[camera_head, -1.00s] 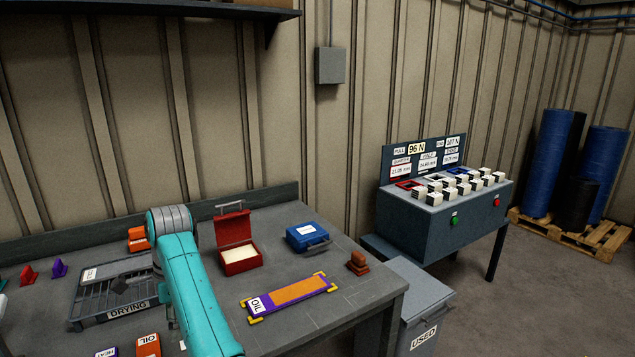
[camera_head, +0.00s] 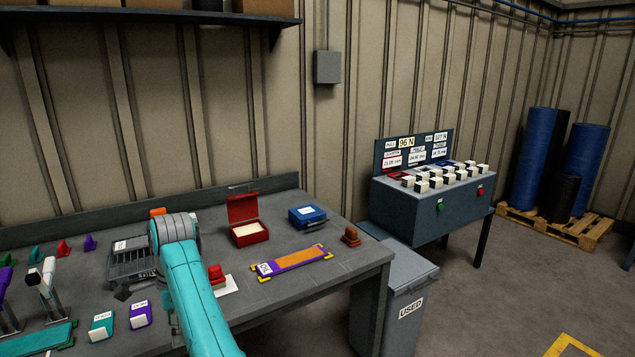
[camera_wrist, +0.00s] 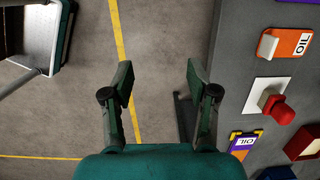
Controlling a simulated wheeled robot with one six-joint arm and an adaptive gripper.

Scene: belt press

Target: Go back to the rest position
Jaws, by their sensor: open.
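In the wrist view my gripper (camera_wrist: 160,82) is open, with its two dark fingers apart and nothing between them. It hangs over bare floor, with the grey bench (camera_wrist: 228,75) to the right of the fingers. In the head view my teal arm covers part of the bench, and I cannot make out the gripper there. On the bench (camera_head: 330,282) lie a purple and orange OIL strip (camera_head: 297,262), an open red box (camera_head: 249,233) and a blue case (camera_head: 307,216).
A red-handled tool (camera_head: 216,273) rests on a white pad. An orange OIL block (camera_wrist: 285,43) lies nearby. Floor is free at right.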

